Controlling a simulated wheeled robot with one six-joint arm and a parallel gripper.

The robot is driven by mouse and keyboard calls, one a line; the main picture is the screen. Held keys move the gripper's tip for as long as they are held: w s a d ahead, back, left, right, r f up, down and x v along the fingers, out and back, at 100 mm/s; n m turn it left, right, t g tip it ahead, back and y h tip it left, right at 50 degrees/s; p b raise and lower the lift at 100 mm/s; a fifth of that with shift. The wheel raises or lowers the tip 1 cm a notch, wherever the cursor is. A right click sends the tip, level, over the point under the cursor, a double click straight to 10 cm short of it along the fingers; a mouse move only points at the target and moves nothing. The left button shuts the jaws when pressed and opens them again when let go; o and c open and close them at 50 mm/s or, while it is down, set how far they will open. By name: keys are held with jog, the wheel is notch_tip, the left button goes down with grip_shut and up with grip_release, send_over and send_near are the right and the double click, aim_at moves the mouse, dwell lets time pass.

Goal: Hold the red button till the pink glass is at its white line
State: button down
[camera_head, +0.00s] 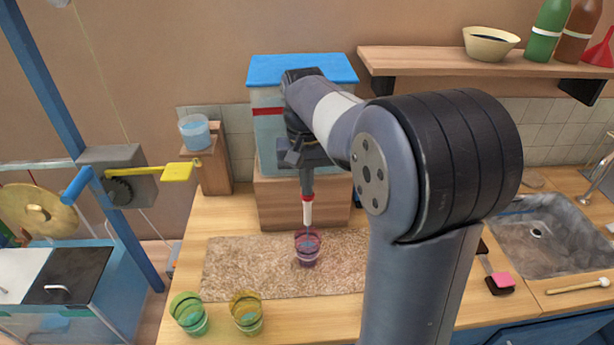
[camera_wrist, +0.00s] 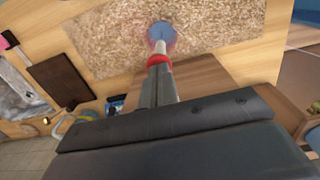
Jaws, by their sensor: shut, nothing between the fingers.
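The pink glass (camera_head: 308,250) stands upright on the brown mat, below a white tip with a red band (camera_head: 308,197). It also shows in the wrist view (camera_wrist: 161,36), with a bluish inside; I cannot read its level against the white line. My gripper (camera_head: 307,186) is shut and empty, pointing down in front of the clear tank (camera_head: 268,125) with the blue lid. In the wrist view my fingertips (camera_wrist: 153,75) are close to the red band (camera_wrist: 158,61). I cannot tell whether they touch it. No separate red button shows; my arm covers part of the tank front.
A green glass (camera_head: 188,314) and a yellow glass (camera_head: 246,314) stand at the front left of the counter. A wooden stand with a cup of water (camera_head: 195,133) is left of the tank. A sink (camera_head: 550,235) lies right. The mat (camera_head: 245,270) is clear beside the pink glass.

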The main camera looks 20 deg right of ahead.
jog(key=shift+s+r+p, duration=0.1)
jog(key=shift+r+p, duration=0.1)
jog(key=shift+p, duration=0.4)
notch_tip(320, 180, up, 14)
jog(key=p, duration=0.2)
jog(key=shift+w+f, duration=0.2)
jog(key=shift+w, duration=0.25)
jog(key=shift+a+f, duration=0.1)
jog(key=shift+f, duration=0.05)
notch_tip(320, 180, down, 8)
jog(key=shift+s+r+b, duration=0.1)
jog(key=shift+r+b, duration=0.15)
jog(key=shift+b, duration=0.3)
jog(key=shift+s+f+b, duration=0.1)
jog(key=shift+f+b, duration=0.35)
jog(key=shift+b, duration=0.45)
notch_tip(320, 180, up, 8)
jog(key=shift+f, duration=0.25)
